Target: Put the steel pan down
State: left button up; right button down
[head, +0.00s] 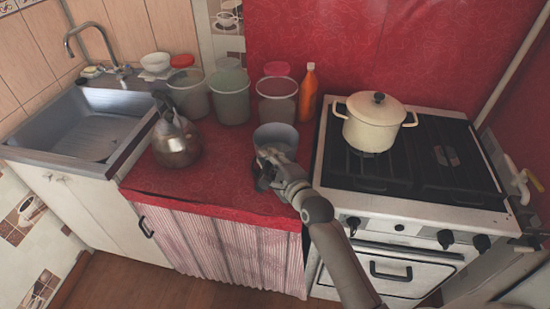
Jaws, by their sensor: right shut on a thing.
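The steel pan (277,135) is a small grey metal vessel over the red oilcloth counter (215,188), left of the stove. My right gripper (264,170) is at its near side and shut on it; the arm comes in from the lower right. The gripper hides the pan's near side and handle. I cannot tell whether the pan's base touches the oilcloth. My left gripper does not show.
A kettle (177,146) stands left of the pan. Several buckets (230,97) and an orange bottle (308,95) stand behind it. The stove (440,165) at right bears a cream pot (374,122). A sink (88,131) is at left. The counter's front left is clear.

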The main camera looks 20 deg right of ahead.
jog(key=shift+w+f, duration=0.3)
jog(key=shift+f, duration=0.65)
jog(key=shift+w+f, duration=0.3)
jog(key=shift+f, duration=0.6)
jog(key=c, duration=1.7)
grip_release()
jog(key=shift+s+a+f, duration=0.1)
jog(key=shift+f, duration=0.2)
jog(key=o, duration=0.4)
jog(key=shift+s, duration=0.15)
jog(key=s, duration=0.4)
jog(key=s+d+r, duration=0.1)
jog(key=s, duration=0.6)
jog(key=shift+s+d+r+b, duration=0.15)
jog(key=shift+s+r+b, duration=0.15)
jog(key=shift+s+r, duration=0.1)
jog(key=shift+w, duration=0.1)
